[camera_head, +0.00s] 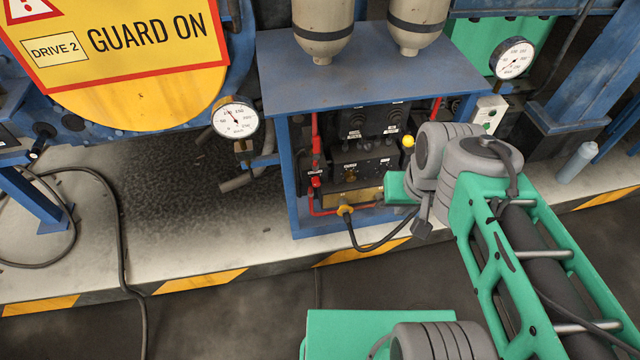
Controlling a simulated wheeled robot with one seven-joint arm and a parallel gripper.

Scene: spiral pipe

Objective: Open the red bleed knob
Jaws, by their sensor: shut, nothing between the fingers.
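Red fittings (315,180) show on the left inside of the blue-framed cabinet, along a red pipe. They are too small to tell which one is the bleed knob or how it is turned. My green and grey arm reaches in from the right. Its green end with my gripper (398,188) is at the cabinet's front right, to the right of the red fittings and apart from them. My gripper is shut and holds nothing; its fingertips are hard to make out.
The cabinet (340,68) has a flat blue top bearing two beige cylinders. Black valve blocks (365,160) and a yellow ball knob (408,141) are inside. A black hose with a yellow connector (345,210) hangs in front. A pressure gauge (235,118) stands left.

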